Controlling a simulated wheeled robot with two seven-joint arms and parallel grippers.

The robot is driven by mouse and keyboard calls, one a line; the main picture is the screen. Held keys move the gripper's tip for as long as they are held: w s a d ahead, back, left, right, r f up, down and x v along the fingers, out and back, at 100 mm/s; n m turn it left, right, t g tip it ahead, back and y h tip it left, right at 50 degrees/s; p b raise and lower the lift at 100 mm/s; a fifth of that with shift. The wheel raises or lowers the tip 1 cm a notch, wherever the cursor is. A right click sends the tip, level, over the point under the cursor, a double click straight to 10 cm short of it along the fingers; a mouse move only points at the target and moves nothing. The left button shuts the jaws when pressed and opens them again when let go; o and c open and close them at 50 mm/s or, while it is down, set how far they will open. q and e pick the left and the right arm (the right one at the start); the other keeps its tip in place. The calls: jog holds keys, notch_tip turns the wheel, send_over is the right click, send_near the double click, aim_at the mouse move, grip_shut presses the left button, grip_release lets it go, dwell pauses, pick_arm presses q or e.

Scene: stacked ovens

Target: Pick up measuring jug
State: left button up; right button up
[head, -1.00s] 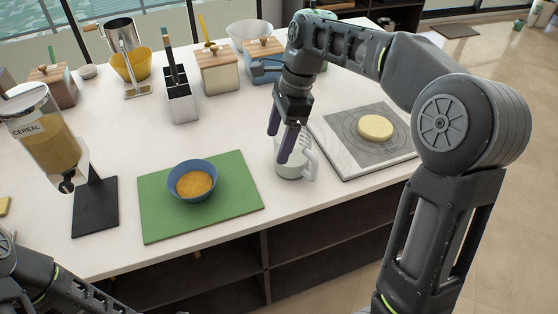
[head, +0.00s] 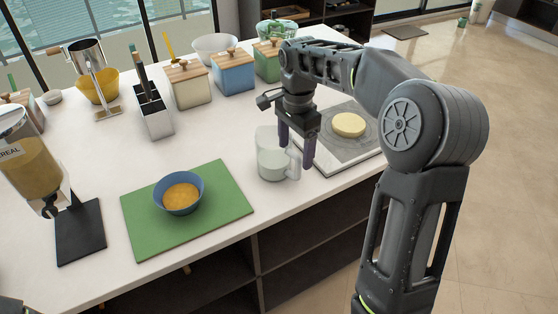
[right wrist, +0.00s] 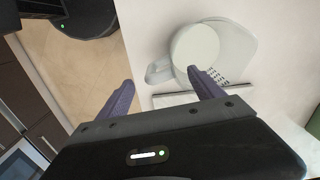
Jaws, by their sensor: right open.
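The measuring jug (head: 270,162) is whitish, translucent and upright on the white counter, with its handle toward the right. My right gripper (head: 296,158) is open and empty at the jug's handle side, fingers pointing down. In the head view the left finger overlaps the jug and the handle shows between the fingers. In the right wrist view the round jug (right wrist: 196,45) lies beyond the fingertips, its handle between the two finger lines of my right gripper (right wrist: 162,88). Dark markings show on its side. I cannot tell whether a finger touches it. My left gripper is out of view.
A green board (head: 225,205) with a blue bowl (head: 180,205) is left of the jug. The counter's front edge is close. Canisters (head: 188,84) stand behind.

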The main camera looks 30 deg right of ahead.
notch_tip(320, 180, down, 2)
dwell(0.4)
notch_tip(320, 180, down, 4)
jog(key=shift+w+f+p, duration=0.1)
jog(key=shift+p, duration=0.75)
jog(key=shift+f, duration=0.5)
jog(key=shift+c, duration=0.5)
grip_shut()
jog(key=shift+r, duration=0.1)
